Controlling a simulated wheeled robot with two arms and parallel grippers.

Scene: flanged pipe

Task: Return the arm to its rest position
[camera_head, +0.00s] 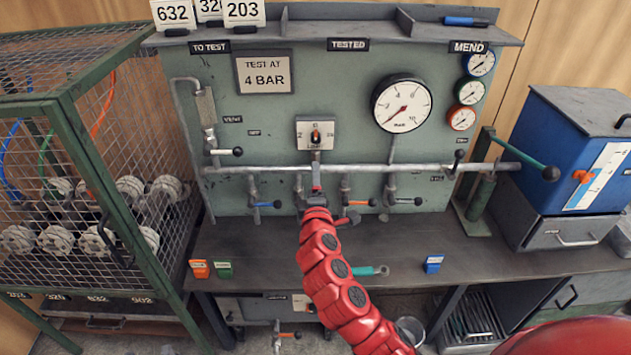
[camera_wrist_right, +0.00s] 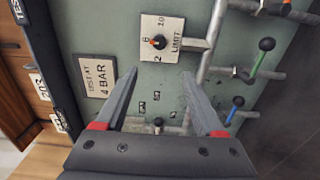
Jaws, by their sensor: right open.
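My right arm (camera_head: 335,275) is red and reaches up from the bottom of the head view to the green test panel (camera_head: 285,135). Its gripper (camera_head: 316,188) is in front of the panel, just below the limit dial (camera_head: 316,134). In the right wrist view the gripper (camera_wrist_right: 159,73) has its two fingers spread apart with nothing between them. The limit dial (camera_wrist_right: 158,42) shows beyond the fingertips there. Whether the fingers touch any pipe is hard to tell. My left gripper is not in view.
A horizontal pipe (camera_head: 260,169) with several coloured valve handles crosses the panel. A wire cage (camera_head: 72,110) stands left, and a blue box (camera_head: 570,135) right. The bench top (camera_head: 260,245) holds small coloured tags and a teal-handled tool (camera_head: 368,271). A large gauge (camera_head: 402,104) is on the panel.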

